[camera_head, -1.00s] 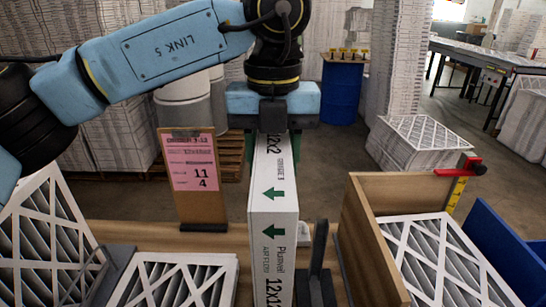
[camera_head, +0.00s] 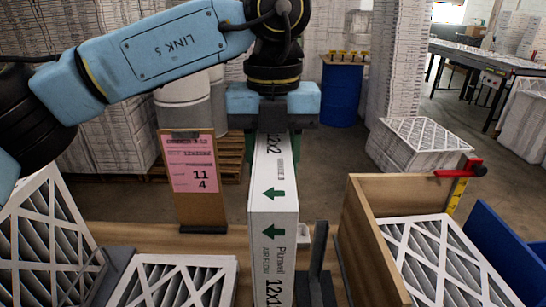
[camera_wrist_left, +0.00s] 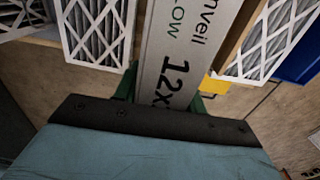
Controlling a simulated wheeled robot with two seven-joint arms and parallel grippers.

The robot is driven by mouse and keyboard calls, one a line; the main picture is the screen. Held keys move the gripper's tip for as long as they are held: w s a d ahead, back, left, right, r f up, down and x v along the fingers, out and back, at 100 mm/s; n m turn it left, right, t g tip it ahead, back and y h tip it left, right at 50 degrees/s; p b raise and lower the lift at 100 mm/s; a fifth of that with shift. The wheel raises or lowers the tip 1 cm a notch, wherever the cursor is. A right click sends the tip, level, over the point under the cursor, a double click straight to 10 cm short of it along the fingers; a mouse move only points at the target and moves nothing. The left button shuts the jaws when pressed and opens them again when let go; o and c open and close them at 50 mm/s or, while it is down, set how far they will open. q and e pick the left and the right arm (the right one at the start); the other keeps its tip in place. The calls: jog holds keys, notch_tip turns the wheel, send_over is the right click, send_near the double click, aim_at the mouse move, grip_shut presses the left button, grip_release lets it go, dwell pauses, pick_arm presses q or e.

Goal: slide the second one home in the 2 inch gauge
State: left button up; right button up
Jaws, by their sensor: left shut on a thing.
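My left gripper (camera_head: 273,145) comes in from above and is shut on a white boxed filter (camera_head: 273,205). The filter stands on its narrow edge, with green arrows and "12x" print on the side facing me. It also shows in the left wrist view (camera_wrist_left: 185,50), running away from the gripper's jaws. A dark upright metal gauge piece (camera_head: 318,265) stands just right of the filter's near end. The filter's lower end runs out of the picture, so I cannot tell whether it is seated. My right gripper is not in view.
White pleated filters lie at left (camera_head: 175,280) and lean at far left (camera_head: 45,240). A wooden box (camera_head: 365,235) at right holds another filter (camera_head: 440,260), with a red clamp on its rim. A clipboard with a pink sheet (camera_head: 192,165) stands behind the bench's left part.

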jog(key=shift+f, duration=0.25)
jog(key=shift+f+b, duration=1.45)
jog(key=shift+b, duration=0.2)
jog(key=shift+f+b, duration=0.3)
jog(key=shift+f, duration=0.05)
dwell(0.6)
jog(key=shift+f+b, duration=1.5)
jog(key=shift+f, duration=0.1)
dwell(0.3)
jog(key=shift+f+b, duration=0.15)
jog(key=shift+b, duration=0.15)
